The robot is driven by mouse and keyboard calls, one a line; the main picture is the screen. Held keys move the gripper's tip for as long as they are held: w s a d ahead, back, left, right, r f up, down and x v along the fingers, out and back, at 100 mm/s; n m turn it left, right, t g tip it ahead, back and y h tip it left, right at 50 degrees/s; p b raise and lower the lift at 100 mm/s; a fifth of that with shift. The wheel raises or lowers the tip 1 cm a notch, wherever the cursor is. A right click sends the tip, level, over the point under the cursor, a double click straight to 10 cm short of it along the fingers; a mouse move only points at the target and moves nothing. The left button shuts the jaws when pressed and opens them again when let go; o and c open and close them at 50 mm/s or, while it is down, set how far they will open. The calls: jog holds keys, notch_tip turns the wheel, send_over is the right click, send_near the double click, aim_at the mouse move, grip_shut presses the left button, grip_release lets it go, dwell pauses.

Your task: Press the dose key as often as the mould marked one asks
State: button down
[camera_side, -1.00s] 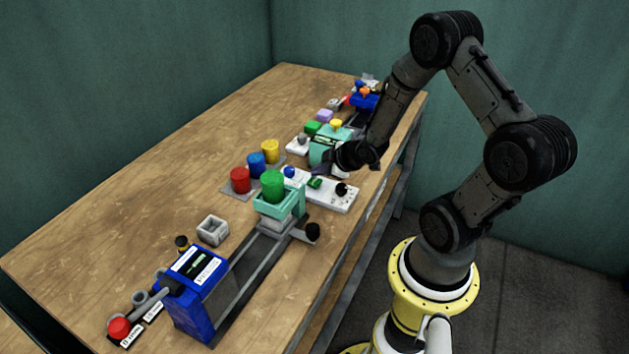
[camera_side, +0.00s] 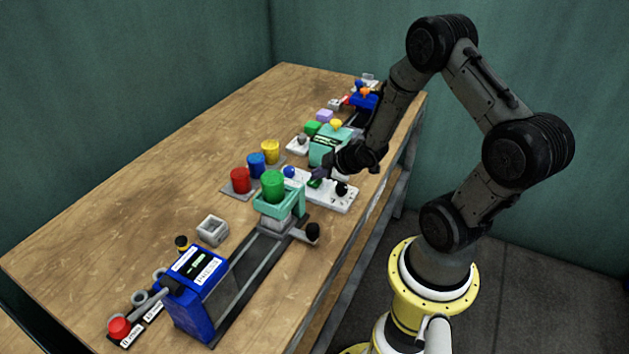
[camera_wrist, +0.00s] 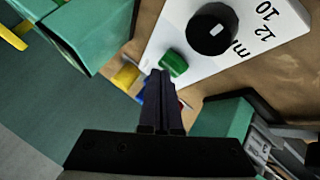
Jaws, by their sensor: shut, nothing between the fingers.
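My gripper (camera_side: 320,174) is shut and empty, pointing down over a white panel (camera_side: 338,198). In the wrist view, its fingertips (camera_wrist: 160,76) appear right beside a green key (camera_wrist: 173,62) on that panel; I cannot tell whether they touch. In the side view the green key (camera_side: 314,183) is partly hidden by the gripper. A black knob (camera_wrist: 211,29) with printed numbers 10 and 12 sits on the same panel. A grey square mould (camera_side: 212,231) stands on the table. I cannot read which mould is marked one, nor any label naming the dose key.
A teal press frame (camera_side: 281,203) holds a green cup (camera_side: 273,186). Red (camera_side: 240,181), blue (camera_side: 256,166) and yellow (camera_side: 270,152) cups stand behind. A teal machine (camera_side: 325,152) is close beside my gripper. A blue unit (camera_side: 194,290) with a red-ended lever is at the front. The table's left side is clear.

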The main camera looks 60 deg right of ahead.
aim_at(319, 182)
jog(key=shift+f, duration=0.4)
dwell(0.6)
jog(key=shift+r, duration=0.9)
jog(key=shift+r, duration=2.5)
jog(key=shift+s+a, duration=0.1)
jog(key=shift+s, duration=0.05)
dwell(0.5)
